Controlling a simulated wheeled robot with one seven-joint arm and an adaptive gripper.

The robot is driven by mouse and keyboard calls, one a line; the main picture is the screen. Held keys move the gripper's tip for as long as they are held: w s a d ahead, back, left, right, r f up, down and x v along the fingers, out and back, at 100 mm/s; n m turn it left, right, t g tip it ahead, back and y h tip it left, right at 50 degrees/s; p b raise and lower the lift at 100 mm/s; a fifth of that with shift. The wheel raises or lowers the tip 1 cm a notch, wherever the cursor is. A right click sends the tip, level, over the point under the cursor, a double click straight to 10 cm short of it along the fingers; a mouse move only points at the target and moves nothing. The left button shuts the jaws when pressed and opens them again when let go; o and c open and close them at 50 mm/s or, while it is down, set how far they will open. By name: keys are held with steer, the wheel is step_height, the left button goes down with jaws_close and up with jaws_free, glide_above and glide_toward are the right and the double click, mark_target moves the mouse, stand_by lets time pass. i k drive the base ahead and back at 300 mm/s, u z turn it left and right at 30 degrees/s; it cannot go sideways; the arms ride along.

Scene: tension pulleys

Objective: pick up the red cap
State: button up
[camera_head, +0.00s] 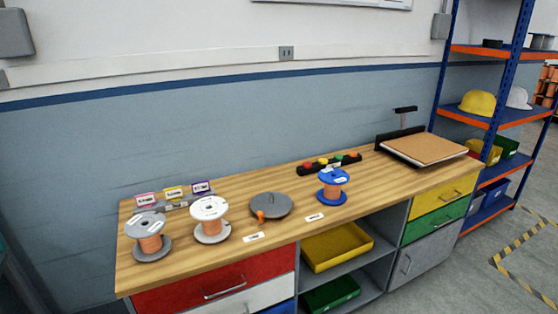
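Several small coloured pieces sit in a row on a black strip (330,166) near the back of the wooden bench. The leftmost piece is red and looks like the red cap (309,165). To its right are a yellow piece (323,162), a green one (338,157) and one of an orange-red tone (352,154). They are too small to make out their exact shape. My gripper is not in view.
On the bench (280,232) stand a grey spool (148,222), a white spool (210,208), a blue spool (333,178) and a grey disc (278,204) with an orange piece. A black-framed board (425,148) lies at the right. Blue-and-orange shelving (495,120) stands beyond.

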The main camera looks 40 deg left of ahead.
mark_target(305, 165)
steer(key=u, duration=0.75)
steer(key=i, duration=0.75)
steer(key=u, duration=0.75)
